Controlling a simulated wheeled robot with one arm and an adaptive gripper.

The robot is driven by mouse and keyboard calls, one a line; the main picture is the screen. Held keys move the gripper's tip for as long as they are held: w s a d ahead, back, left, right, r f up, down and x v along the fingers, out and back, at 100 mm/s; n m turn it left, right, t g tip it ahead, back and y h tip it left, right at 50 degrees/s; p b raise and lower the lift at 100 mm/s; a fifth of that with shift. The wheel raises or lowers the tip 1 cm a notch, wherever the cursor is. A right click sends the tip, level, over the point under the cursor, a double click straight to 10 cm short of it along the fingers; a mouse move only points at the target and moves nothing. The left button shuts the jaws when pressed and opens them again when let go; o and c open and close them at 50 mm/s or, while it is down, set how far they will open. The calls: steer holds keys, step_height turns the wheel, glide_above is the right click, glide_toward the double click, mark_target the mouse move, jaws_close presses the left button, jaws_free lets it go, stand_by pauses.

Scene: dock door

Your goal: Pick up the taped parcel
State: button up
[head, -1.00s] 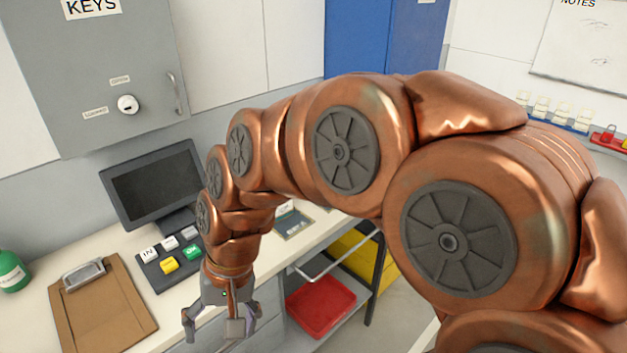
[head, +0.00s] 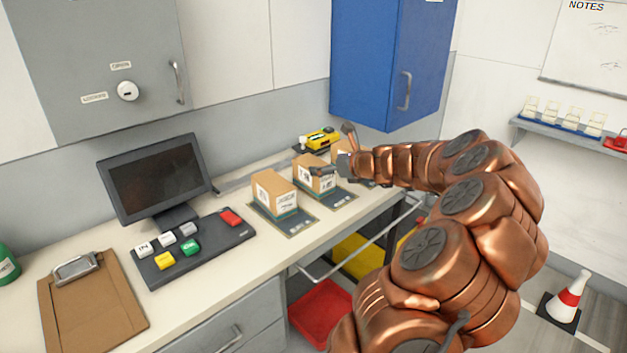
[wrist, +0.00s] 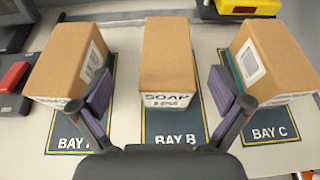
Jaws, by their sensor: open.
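Three brown cardboard parcels stand on marked mats on the counter. The wrist view shows the parcel on bay A (wrist: 70,60) at left, one labelled SOAP on bay B (wrist: 168,55) in the middle, and one on bay C (wrist: 275,58) at right. Teal strips show low on the bay A and bay C parcels; I cannot tell which is the taped parcel. My gripper (wrist: 160,92) is open, its fingers either side of the front of the bay B parcel, apparently without touching it. In the head view my gripper (head: 333,150) is over the parcels and partly hides the farthest.
A keypad (head: 190,248) and a monitor (head: 155,180) stand left of the parcels, with a clipboard (head: 92,305) farther left. A yellow device (head: 318,139) lies behind the parcels. A blue cabinet (head: 385,65) hangs above. A cone (head: 570,298) stands on the floor at right.

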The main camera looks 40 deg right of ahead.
mark_target(314, 163)
steer(key=shift+w+d+f+m, duration=0.1)
steer(key=shift+d+f+m, duration=0.2)
steer(key=shift+d, duration=0.3)
steer(key=shift+p+x, duration=0.8)
steer(key=shift+x, duration=2.15)
steer(key=shift+w, duration=0.65)
steer(key=shift+c, duration=0.4)
steer(key=shift+a, duration=0.1)
steer(key=c, duration=1.5)
